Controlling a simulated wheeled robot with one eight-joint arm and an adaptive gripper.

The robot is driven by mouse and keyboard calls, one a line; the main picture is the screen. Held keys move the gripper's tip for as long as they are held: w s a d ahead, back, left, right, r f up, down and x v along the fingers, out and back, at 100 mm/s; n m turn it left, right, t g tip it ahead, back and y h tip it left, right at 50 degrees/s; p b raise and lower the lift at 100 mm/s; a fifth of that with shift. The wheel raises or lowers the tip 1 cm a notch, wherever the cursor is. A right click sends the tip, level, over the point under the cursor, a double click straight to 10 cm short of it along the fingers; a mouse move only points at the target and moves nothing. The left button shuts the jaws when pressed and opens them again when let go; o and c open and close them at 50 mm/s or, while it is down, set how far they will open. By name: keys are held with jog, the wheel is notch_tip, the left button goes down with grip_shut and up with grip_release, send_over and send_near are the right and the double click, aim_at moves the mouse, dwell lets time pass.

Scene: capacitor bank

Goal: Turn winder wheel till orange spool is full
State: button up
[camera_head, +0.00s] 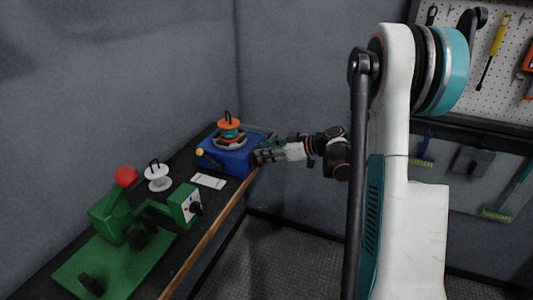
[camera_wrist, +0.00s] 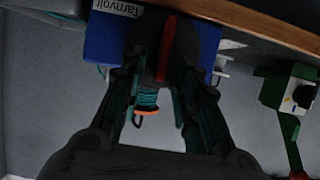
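The blue winder box (camera_head: 228,155) stands on the bench in the head view, and its labelled face (camera_wrist: 103,40) shows in the wrist view. An orange spool (camera_head: 229,124) sits on top; its orange rim (camera_wrist: 147,112) and teal winding show between my fingers in the wrist view. A dark round part with a red bar (camera_wrist: 166,48), apparently the winder wheel, is on the box face. My gripper (camera_head: 266,154) is at the box's right side. In the wrist view its fingers (camera_wrist: 160,88) are spread around the wheel's lower part. I cannot tell whether they touch it.
A yellow-knobbed lever (camera_head: 200,152) stands at the box's left. A white spool (camera_head: 158,176), a white card (camera_head: 208,181) and a green machine (camera_head: 115,215) with a red knob (camera_head: 126,177) are nearer along the bench. The wooden bench edge (camera_head: 210,236) runs below my gripper. Open floor lies right.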

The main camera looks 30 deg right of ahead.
jog(key=shift+c, duration=0.6)
grip_shut()
jog(key=shift+d, duration=0.1)
jog(key=shift+w+d+f+m+g+y+b, duration=0.4)
jog(key=shift+m+y+b, duration=0.65)
jog(key=shift+m, duration=1.15)
jog(key=shift+w+d+f+m+g+y+b, duration=0.25)
jog(key=shift+d+f+m+y+b, duration=0.4)
jog(key=shift+m+y, duration=1.15)
jog(key=shift+w+d+f+m+g+y+b, duration=0.25)
jog(key=shift+f+m+y+b, duration=0.6)
jog(key=shift+m, duration=1.75)
jog(key=shift+w+r, duration=0.1)
jog(key=shift+w, duration=0.05)
